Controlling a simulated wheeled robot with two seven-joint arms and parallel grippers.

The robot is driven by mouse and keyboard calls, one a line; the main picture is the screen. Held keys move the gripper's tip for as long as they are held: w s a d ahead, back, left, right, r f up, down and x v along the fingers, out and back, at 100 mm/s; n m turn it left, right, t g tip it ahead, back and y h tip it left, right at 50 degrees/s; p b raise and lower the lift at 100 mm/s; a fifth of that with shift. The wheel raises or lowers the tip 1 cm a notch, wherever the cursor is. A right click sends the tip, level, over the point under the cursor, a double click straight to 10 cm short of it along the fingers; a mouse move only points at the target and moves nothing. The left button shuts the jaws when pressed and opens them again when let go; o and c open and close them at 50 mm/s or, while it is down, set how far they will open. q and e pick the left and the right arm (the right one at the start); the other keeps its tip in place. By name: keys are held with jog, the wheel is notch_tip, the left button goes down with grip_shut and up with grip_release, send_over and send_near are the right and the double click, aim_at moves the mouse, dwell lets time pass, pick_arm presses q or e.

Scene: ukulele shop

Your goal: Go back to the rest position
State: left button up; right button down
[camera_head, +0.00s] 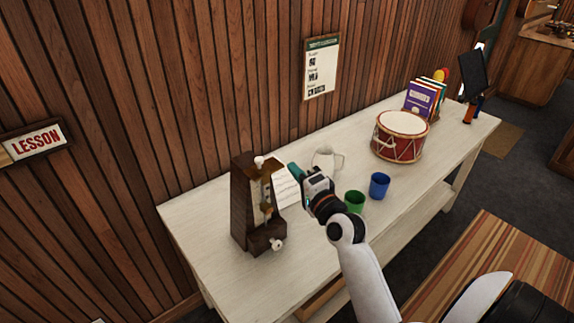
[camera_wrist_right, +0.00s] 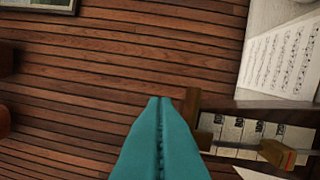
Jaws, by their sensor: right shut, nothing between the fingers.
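My right gripper (camera_head: 293,169) has teal fingers and is held above the pale table (camera_head: 300,255), just right of the metronome. In the right wrist view the teal fingers (camera_wrist_right: 160,100) are pressed together with nothing between them. The wooden metronome (camera_head: 245,205) stands upright at the left part of the table, with a white knob low on its right side. Part of the metronome's front and scale (camera_wrist_right: 245,130) shows at the right of the right wrist view. My left gripper is not in view.
Sheet music (camera_head: 287,190) is partly behind my right gripper. A clear pitcher (camera_head: 328,159), green cup (camera_head: 354,201), blue cup (camera_head: 379,186) and red drum (camera_head: 400,137) stand farther right. Books (camera_head: 421,98) are at the far end. A wood-panelled wall (camera_head: 210,80) runs behind the table.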

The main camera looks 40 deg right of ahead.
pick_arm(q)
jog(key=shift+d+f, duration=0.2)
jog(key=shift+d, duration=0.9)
pick_arm(e)
jog(key=shift+s, duration=0.75)
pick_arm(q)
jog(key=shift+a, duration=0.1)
pick_arm(e)
jog(key=shift+d+f, duration=0.1)
